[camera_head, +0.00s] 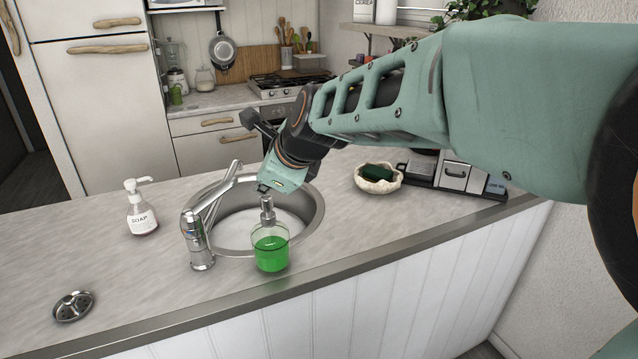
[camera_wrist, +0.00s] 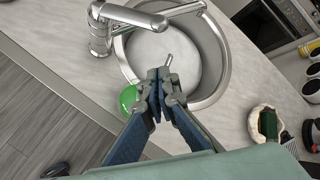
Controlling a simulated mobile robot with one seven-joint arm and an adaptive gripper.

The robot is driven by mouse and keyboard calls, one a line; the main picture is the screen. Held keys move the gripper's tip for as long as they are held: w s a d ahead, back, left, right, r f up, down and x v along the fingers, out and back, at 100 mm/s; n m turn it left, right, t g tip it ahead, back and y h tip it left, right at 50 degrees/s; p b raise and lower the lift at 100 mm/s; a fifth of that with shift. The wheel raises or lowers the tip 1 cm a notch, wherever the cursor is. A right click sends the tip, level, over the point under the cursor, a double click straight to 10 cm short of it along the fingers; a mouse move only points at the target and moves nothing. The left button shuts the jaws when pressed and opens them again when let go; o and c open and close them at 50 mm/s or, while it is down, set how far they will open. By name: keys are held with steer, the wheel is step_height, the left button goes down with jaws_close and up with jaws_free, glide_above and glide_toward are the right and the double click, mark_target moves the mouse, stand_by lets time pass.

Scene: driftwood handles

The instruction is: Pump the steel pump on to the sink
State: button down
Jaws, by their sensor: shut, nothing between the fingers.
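The steel pump (camera_head: 267,208) tops a clear bottle of green liquid (camera_head: 270,250), which stands upright on the counter at the sink's front rim. The round steel sink (camera_head: 313,222) is set into the counter behind it. My gripper (camera_head: 264,188) is just above the pump head, pointing down; I cannot tell whether it touches. In the wrist view, my gripper (camera_wrist: 160,80) is shut and covers most of the pump; a bit of steel nozzle (camera_wrist: 169,60) shows beyond the fingertips, toward the basin. The green bottle (camera_wrist: 128,97) shows at the left of the fingers.
A chrome faucet (camera_head: 200,240) stands left of the bottle, close to it. A white soap dispenser (camera_head: 141,210) and a metal strainer (camera_head: 73,305) are farther left. A shell dish with a dark green sponge (camera_head: 377,174) lies right of the sink. The counter's front edge is close to the bottle.

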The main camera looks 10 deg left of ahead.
step_height(320, 180, up, 6)
steer(key=p, duration=0.5)
steer(key=shift+p, duration=0.4)
stand_by(1.6)
